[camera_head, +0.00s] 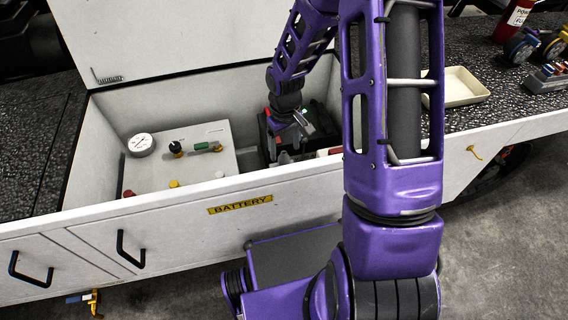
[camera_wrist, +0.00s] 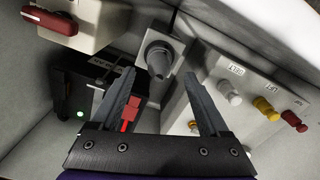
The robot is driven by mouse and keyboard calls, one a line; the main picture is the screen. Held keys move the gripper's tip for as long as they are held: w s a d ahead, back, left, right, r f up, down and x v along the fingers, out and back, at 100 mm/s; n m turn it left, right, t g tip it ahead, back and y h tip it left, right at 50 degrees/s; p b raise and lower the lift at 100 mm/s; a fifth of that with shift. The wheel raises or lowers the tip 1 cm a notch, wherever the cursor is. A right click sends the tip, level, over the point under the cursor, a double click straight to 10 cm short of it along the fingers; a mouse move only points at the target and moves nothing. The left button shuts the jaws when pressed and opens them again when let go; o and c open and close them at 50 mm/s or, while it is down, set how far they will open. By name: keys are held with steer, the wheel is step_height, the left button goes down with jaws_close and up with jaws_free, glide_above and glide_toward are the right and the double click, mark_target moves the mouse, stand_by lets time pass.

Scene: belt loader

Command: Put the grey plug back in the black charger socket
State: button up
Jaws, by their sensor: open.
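My gripper (camera_wrist: 159,75) is open and empty, with its two fingers spread in the wrist view. A dark grey round plug-like piece (camera_wrist: 158,57) stands on a small light-grey block just beyond and between the fingertips; a gap seems to remain, and I cannot tell the exact distance. A black box with a green light, which looks like the charger (camera_wrist: 72,92), is left of the fingers. Its socket is not clear, partly hidden by the left finger. In the head view my gripper (camera_head: 288,138) reaches down into the battery bay beside the black charger (camera_head: 322,126).
A red handle (camera_wrist: 50,18) on a pale box is at upper left in the wrist view. A pale panel with knobs (camera_wrist: 240,85) is on the right. The bay wall (camera_head: 150,200) surrounds everything. A cream tray (camera_head: 458,87) lies on the right deck.

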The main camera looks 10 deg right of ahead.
mark_target(284, 159)
steer(key=shift+w+f+b, duration=0.2)
steer(key=shift+f+b, duration=0.15)
steer(key=shift+f, duration=1.2)
steer(key=shift+w+f+b, duration=0.15)
steer(key=shift+f+b, duration=0.15)
steer(key=shift+f, duration=1.2)
jaws_close()
